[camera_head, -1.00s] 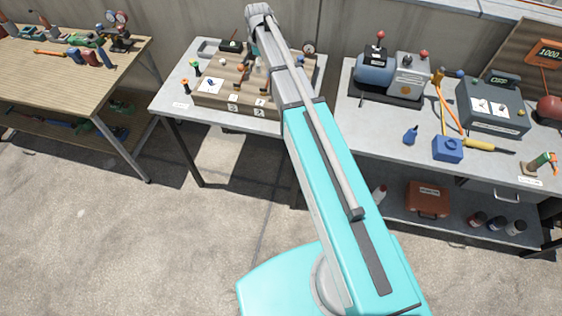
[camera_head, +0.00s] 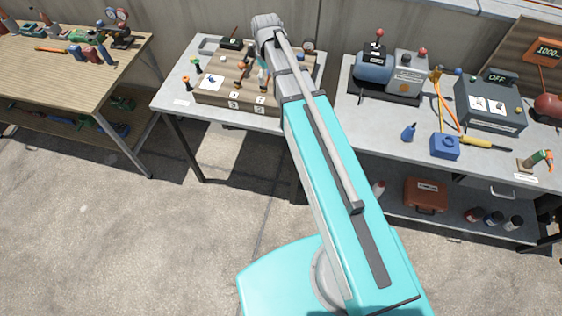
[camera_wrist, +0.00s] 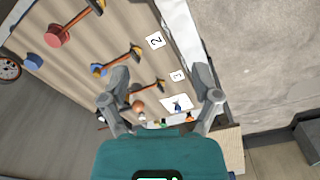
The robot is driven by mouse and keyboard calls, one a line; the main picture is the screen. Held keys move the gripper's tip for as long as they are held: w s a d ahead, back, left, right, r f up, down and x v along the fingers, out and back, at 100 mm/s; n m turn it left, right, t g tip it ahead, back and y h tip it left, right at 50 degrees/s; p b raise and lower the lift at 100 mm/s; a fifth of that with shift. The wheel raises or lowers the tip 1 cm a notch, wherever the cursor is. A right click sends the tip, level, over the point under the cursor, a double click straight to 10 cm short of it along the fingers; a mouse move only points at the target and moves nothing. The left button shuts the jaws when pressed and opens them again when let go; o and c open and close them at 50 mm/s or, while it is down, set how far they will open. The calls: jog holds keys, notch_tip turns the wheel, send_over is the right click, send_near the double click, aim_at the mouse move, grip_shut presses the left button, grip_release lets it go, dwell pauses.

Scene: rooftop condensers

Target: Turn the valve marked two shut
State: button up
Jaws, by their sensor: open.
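The wooden valve board (camera_head: 212,98) lies on the left-middle bench with small numbered labels along its front. In the wrist view, the label "2" (camera_wrist: 155,40) is beside an orange-and-black valve lever with a blue knob (camera_wrist: 97,69). The label "3" (camera_wrist: 177,76) is beside another lever with an orange-brown knob (camera_wrist: 137,106). A third lever with a red knob (camera_wrist: 57,36) is at upper left. My gripper (camera_wrist: 165,92) is open and empty above the board. Its left finger shows close to the blue-knob lever; contact cannot be told. In the head view my arm hides part of the board.
A round gauge (camera_wrist: 9,68) is at the wrist view's left edge. On the right bench are a blue pump-like machine (camera_head: 375,67), a grey control box (camera_head: 490,105) and a blue block (camera_head: 445,146). A wooden table (camera_head: 70,65) with tools stands at left. The floor in front is clear.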

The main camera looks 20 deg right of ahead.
jog(key=s+f+m+b, duration=0.6)
jog(key=s+f+b, duration=0.2)
jog(key=s, duration=0.4)
jog(key=s+f+b, duration=0.1)
jog(key=f+b, duration=1)
jog(key=s+f+m+b, duration=0.1)
jog(key=s+f+b, duration=0.1)
jog(key=f+b, duration=1)
jog(key=shift+s+f, duration=0.15)
jog(key=shift+s, duration=0.15)
dwell(0.4)
dwell(0.4)
notch_tip(320, 180, up, 19)
jog(key=s+p, duration=0.1)
jog(key=p, duration=1.7)
jog(key=shift+f, duration=0.2)
